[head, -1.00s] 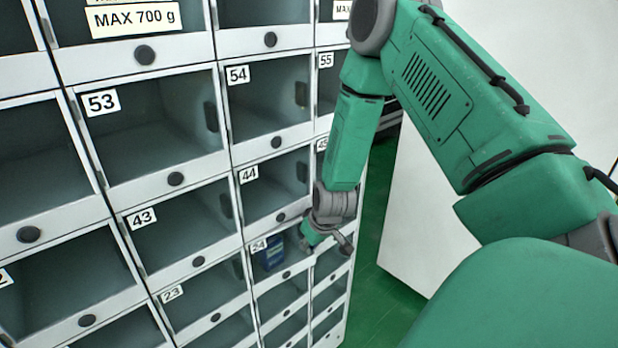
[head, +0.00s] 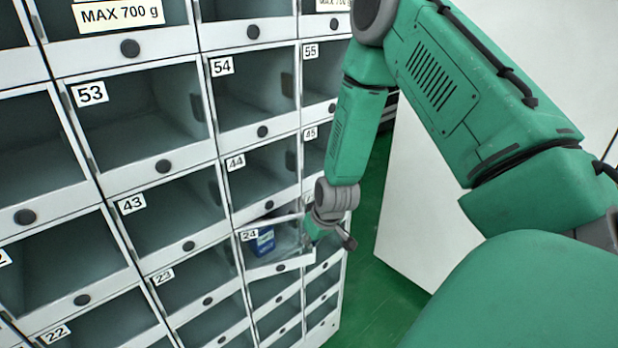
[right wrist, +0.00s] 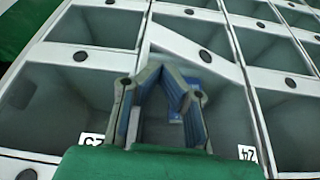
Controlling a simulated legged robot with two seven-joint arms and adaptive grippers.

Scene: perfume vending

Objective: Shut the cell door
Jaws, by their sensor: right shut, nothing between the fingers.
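The cell door marked 24 (head: 281,266) is a clear panel with a white lower bar and a dark round knob. In the head view it stands ajar, its right edge out from the cabinet face. A blue box (head: 264,241) shows behind it in the cell. My right gripper (head: 309,232) is at the door's right side, shut and empty. In the right wrist view, which is turned over, the shut fingers (right wrist: 168,82) are in front of cell 24, partly covering the blue box (right wrist: 196,84). The slanted door bar (right wrist: 190,50) lies beyond them. Contact cannot be told. My left gripper is not in view.
The cabinet's other cells, such as 44 (head: 262,180), 54 (head: 255,95) and 23 (head: 195,285), have doors that look flush. A white panel (head: 425,200) stands at the right. Green floor (head: 372,300) lies between it and the cabinet.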

